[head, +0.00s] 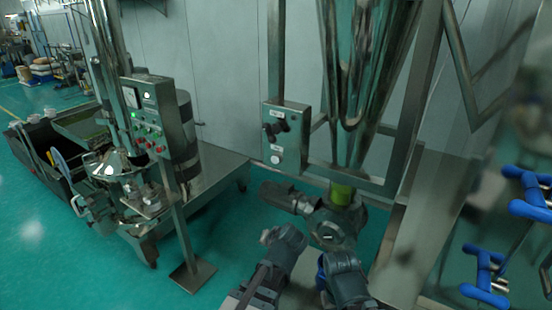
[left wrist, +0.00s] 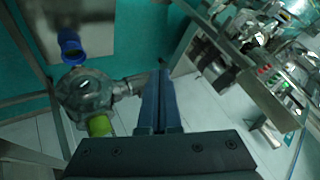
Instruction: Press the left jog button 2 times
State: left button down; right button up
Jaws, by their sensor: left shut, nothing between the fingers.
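A grey control panel (head: 147,112) on a post stands at the left in the head view, with a lit lamp, a gauge and rows of small green and red buttons. The panel also shows in the left wrist view (left wrist: 262,68). A smaller box (head: 285,138) by the hopper frame has dark knobs and a white button. The labels are too small to read, so I cannot tell which is the left jog button. My left gripper (left wrist: 160,78) is shut and empty, apart from both panels. My right arm shows at bottom centre; its fingers cannot be made out.
A shiny steel hopper (head: 370,70) hangs in a frame at centre right, above a green tube (head: 341,194) and a grey valve body (head: 334,228). A round sieve machine (head: 118,165) stands left. Blue-handled parts (head: 490,270) are at the right. Green floor lies open at lower left.

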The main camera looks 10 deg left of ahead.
aim_at(275, 160)
pick_arm(q)
jog(key=w+a+r+m+t, duration=0.1)
jog(key=w+a+r+t, duration=0.2)
jog(key=w+r, duration=0.3)
jog(key=w+a+r+t+y+p, duration=0.1)
jog(key=w+a+r+t, duration=0.2)
jog(key=w+r+t, duration=0.2)
notch_tip(275, 160, up, 3)
jog(key=shift+w+a+r+m, duration=0.15)
jog(key=shift+w+m, duration=0.25)
jog(key=shift+w, duration=0.65)
jog(key=shift+w, duration=0.1)
jog(key=w+d, duration=0.3)
jog(key=w, duration=0.5)
jog(key=shift+w+d, duration=0.1)
jog(key=shift+w, duration=0.1)
dwell(0.7)
jog(key=shift+w, duration=0.25)
